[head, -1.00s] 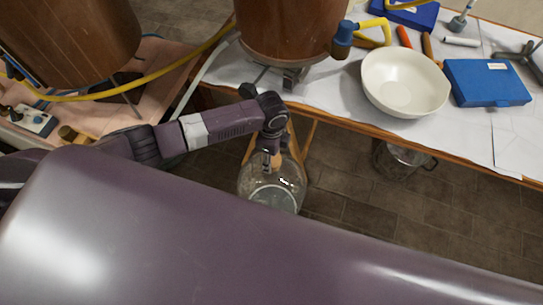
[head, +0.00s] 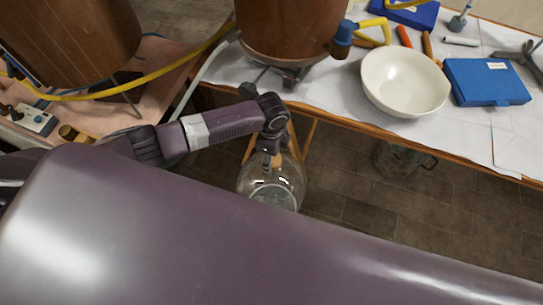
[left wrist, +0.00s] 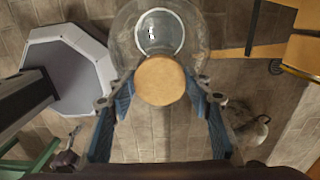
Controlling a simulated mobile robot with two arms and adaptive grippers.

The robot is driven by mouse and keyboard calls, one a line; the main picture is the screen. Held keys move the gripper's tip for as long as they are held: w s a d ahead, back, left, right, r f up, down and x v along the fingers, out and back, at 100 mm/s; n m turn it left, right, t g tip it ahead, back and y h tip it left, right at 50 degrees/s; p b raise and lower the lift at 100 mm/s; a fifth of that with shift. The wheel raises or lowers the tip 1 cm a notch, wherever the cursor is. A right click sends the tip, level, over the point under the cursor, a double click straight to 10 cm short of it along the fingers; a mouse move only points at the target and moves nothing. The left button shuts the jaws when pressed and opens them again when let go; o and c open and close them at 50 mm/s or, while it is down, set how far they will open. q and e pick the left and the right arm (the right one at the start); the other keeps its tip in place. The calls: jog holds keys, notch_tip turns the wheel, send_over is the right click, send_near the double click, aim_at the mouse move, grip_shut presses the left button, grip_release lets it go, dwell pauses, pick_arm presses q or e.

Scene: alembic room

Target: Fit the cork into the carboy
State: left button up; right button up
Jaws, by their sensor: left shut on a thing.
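The carboy (head: 285,185) is a clear glass vessel below the table edge in the head view. In the left wrist view the round glass carboy (left wrist: 160,32) shows at the top, partly behind the cork. The cork (left wrist: 160,80) is a round tan disc seen end-on. My left gripper (left wrist: 160,88) is shut on it, with one blue-grey finger on each side. In the head view my left gripper (head: 269,158) points down over the carboy. The carboy's mouth is hidden, and I cannot tell whether the cork touches it. My right gripper is not in view.
The table (head: 340,110) beyond the carboy bears a white bowl (head: 405,82), a blue case (head: 487,82) and tools. A metal pot (head: 400,160) is under the table. Tiled floor shows right of the carboy.

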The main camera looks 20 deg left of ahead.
pick_arm(q)
jog(key=shift+f, duration=0.7)
dwell(2.0)
jog(key=o, duration=1.5)
jog(key=shift+r, duration=0.1)
jog(key=shift+r+p, duration=3.45)
jog(key=shift+p, duration=0.25)
